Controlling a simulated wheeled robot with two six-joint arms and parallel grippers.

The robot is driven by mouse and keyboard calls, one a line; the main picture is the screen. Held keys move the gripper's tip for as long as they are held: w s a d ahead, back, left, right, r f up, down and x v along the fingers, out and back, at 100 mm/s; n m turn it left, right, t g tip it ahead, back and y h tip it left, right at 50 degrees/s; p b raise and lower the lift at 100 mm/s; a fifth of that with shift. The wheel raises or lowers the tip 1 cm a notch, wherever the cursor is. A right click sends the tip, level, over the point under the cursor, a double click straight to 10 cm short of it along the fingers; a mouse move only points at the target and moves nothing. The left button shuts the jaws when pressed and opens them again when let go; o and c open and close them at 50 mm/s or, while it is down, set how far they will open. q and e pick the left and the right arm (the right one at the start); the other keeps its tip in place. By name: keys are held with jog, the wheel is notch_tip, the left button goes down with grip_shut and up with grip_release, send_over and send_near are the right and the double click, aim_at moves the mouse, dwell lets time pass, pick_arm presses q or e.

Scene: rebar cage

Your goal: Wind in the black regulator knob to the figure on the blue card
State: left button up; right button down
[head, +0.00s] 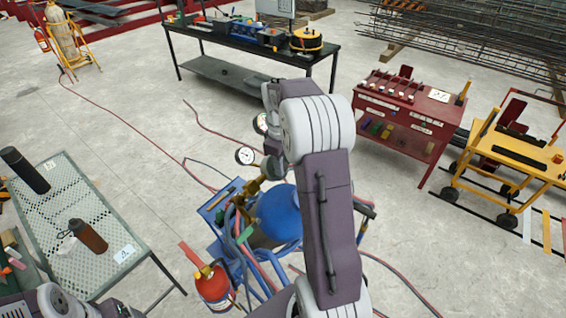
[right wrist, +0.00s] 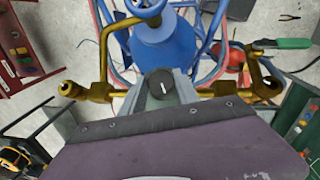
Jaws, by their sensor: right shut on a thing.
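The black regulator knob (right wrist: 160,86) has a white line on its face. In the right wrist view it sits between the grey fingers of my right gripper (right wrist: 165,96), which are shut on it. Brass regulator fittings (right wrist: 98,92) stick out on both sides, in front of the blue cylinder (right wrist: 165,42). In the head view my right gripper (head: 271,165) is low beside the regulator's white dial gauge (head: 245,156), partly behind my arm; the knob is hidden there. I cannot pick out the blue card or its figure. My left gripper is out of view.
The blue cylinder (head: 280,212) stands in a blue-framed cart with hoses and a small red cylinder (head: 212,284). A perforated table (head: 85,215) is at left, a dark workbench (head: 245,44) behind, and a red cart (head: 400,103) at right. Hoses (head: 125,122) cross the floor.

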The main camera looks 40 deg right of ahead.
jog(key=shift+r+p, duration=0.25)
jog(key=shift+p, duration=0.65)
jog(key=shift+w+f, duration=0.1)
jog(key=shift+f, duration=0.15)
jog(key=c, duration=0.9)
grip_release()
jog(key=shift+w+a, duration=0.1)
jog(key=shift+w, duration=0.05)
jog(key=r, duration=0.6)
jog(key=r+b, duration=0.1)
jog(key=r, duration=0.2)
jog(key=shift+a, duration=0.3)
